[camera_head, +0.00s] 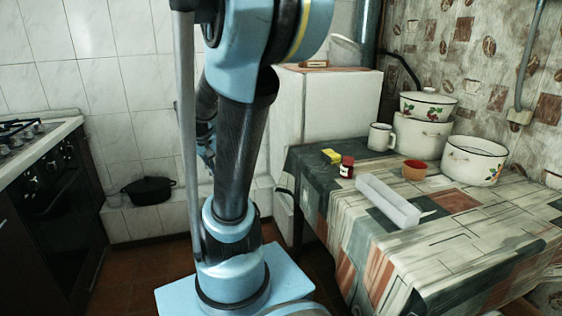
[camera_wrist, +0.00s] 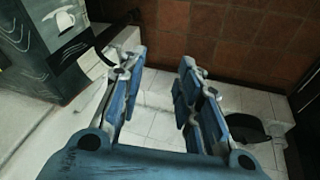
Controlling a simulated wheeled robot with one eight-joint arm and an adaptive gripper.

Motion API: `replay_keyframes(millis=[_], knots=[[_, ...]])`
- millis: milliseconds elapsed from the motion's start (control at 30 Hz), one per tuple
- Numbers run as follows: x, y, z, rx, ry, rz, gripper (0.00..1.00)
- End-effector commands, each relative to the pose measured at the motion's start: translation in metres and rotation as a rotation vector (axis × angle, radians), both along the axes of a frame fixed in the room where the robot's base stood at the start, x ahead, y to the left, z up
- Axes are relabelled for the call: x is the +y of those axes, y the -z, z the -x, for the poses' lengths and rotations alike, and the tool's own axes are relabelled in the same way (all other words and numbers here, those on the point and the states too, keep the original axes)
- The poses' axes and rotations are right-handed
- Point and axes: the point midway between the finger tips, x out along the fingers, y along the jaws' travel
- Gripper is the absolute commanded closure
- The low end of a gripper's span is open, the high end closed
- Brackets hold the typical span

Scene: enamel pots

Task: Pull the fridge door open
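The white fridge (camera_head: 335,105) stands against the back wall behind the table in the head view. My arm covers its left part, and the table hides much of its lower part. I cannot tell where its door edge or handle is. My gripper (camera_wrist: 161,66) is open in the wrist view, with two blue fingers apart and nothing between them. In the head view it is mostly hidden behind my arm. A pale surface at the left of the wrist view may be the fridge; no finger clearly touches it.
The table (camera_head: 440,265) with a patterned cloth fills the right, holding a white tray (camera_head: 388,204), a mug (camera_head: 381,137), a red jar (camera_head: 347,167) and enamel pots (camera_head: 474,160). A black pot (camera_head: 149,190) sits on a tiled ledge. A stove (camera_head: 45,190) stands left.

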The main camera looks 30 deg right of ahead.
Motion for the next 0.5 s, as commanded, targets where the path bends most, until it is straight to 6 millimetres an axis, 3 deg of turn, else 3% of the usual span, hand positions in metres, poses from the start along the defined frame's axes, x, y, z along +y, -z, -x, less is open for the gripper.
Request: replay_keyframes(millis=[500], knots=[[-0.085,-0.008,-0.115,-0.124,0.352,0.209,0.69]])
